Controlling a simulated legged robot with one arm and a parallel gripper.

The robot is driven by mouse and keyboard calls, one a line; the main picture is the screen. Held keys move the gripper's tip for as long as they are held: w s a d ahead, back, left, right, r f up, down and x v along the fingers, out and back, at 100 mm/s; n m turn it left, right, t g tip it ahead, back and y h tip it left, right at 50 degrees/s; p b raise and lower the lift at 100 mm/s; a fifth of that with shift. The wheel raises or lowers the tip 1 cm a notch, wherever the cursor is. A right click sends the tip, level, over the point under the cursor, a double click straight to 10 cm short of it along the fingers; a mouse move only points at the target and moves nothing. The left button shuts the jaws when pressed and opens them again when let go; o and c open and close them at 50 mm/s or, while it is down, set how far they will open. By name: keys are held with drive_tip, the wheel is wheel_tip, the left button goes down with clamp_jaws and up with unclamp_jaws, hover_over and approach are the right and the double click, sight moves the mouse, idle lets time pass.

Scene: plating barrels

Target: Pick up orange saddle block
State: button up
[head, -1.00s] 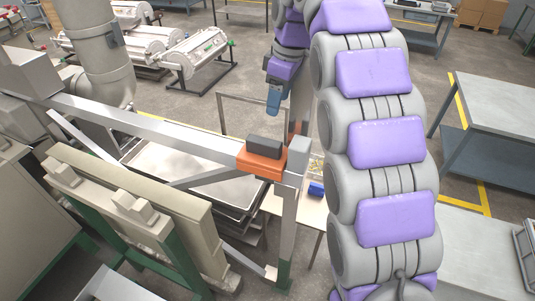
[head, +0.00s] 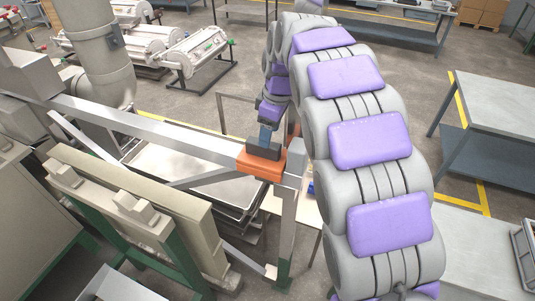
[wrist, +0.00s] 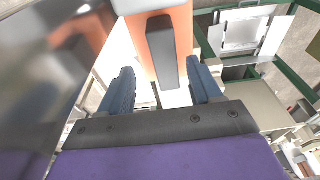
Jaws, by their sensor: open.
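The orange saddle block (head: 257,164) sits over the metal beam near its right end. A dark grey grip (head: 264,150) stands on its top. In the wrist view the orange saddle block (wrist: 182,30) is straight ahead, with its dark grip (wrist: 162,50) along its middle. My gripper (head: 266,136) is just above and behind the block in the head view, blue fingers pointing down. In the wrist view my gripper (wrist: 161,80) is open. The near end of the dark grip appears between the two fingers, with gaps on both sides. The lower fingertips are hidden behind the grip in the head view.
The metal beam (head: 150,126) runs from the left to an upright post (head: 287,235). A shallow metal tray (head: 165,165) lies behind and below it. A beige panel (head: 130,210) stands in front. A grey table (head: 500,110) is at the right.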

sight(264, 155)
drive_tip(key=a+f, duration=0.1)
drive_tip(key=a+f+p, duration=0.1)
drive_tip(key=f, duration=0.1)
drive_tip(key=a+f, duration=0.1)
drive_tip(key=shift+f, duration=0.4)
drive_tip(key=shift+d+f, duration=0.2)
drive_tip(key=shift+d, duration=0.5)
drive_tip(key=shift+d+r, duration=0.1)
drive_tip(key=shift+d, duration=0.2)
drive_tip(key=shift+c, duration=1.4)
drive_tip(key=shift+a, duration=0.7)
drive_tip(key=c, duration=0.8)
drive_tip(key=shift+c, duration=0.5)
drive_tip(key=shift+d, duration=0.15)
clamp_jaws()
